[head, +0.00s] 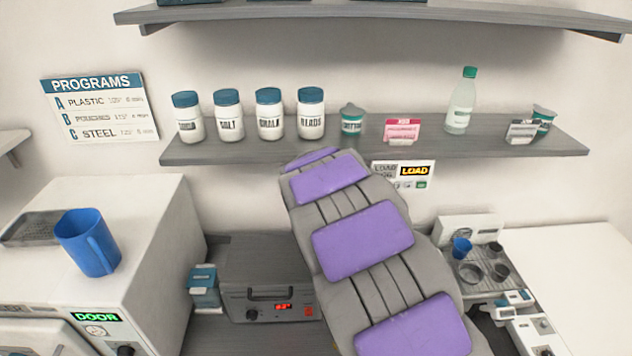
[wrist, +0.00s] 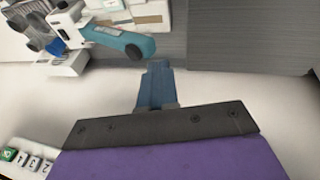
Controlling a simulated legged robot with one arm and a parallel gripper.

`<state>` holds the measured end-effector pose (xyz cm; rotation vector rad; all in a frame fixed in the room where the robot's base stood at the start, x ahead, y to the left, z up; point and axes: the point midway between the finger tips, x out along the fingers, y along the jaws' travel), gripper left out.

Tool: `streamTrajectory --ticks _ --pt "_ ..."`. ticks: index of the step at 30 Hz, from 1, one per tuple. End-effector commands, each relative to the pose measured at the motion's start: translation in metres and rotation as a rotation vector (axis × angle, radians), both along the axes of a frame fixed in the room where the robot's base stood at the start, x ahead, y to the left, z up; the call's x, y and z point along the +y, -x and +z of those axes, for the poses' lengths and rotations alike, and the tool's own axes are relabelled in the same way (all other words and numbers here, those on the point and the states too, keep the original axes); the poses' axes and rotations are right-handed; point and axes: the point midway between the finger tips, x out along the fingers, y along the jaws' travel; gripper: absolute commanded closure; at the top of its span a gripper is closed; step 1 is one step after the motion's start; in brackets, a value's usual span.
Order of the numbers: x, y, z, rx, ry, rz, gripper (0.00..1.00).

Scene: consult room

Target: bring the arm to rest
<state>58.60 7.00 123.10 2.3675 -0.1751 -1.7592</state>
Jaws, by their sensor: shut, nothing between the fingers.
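My gripper (wrist: 156,66) shows in the wrist view. Its narrow blue-grey fingers are shut and hold nothing. They extend from a dark bar with screws, with a purple surface below it in the picture. The fingers point toward a pale surface and a dark grey band at the top. I cannot tell whether they touch anything.
A blue mug (head: 88,243) stands on a white cabinet (head: 160,215) at left. A shelf (head: 380,147) holds jars and a bottle.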

Motion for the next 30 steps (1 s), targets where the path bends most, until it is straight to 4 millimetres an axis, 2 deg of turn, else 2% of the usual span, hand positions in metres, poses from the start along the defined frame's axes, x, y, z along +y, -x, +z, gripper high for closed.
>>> streamTrajectory --ticks 2,6,13,18,24,30 --pt "-0.014 0.018 0.004 0.014 -0.001 -0.022 1.0" --pt "-0.041 0.066 0.009 0.066 -0.012 -0.067 1.0" --pt "-0.069 0.155 0.009 0.165 -0.05 -0.117 1.0" --pt "-0.078 0.225 0.002 0.243 -0.09 -0.131 1.0" --pt "-0.078 0.307 -0.016 0.331 -0.145 -0.122 1.0" --pt "-0.072 0.376 -0.035 0.408 -0.189 -0.091 1.0"
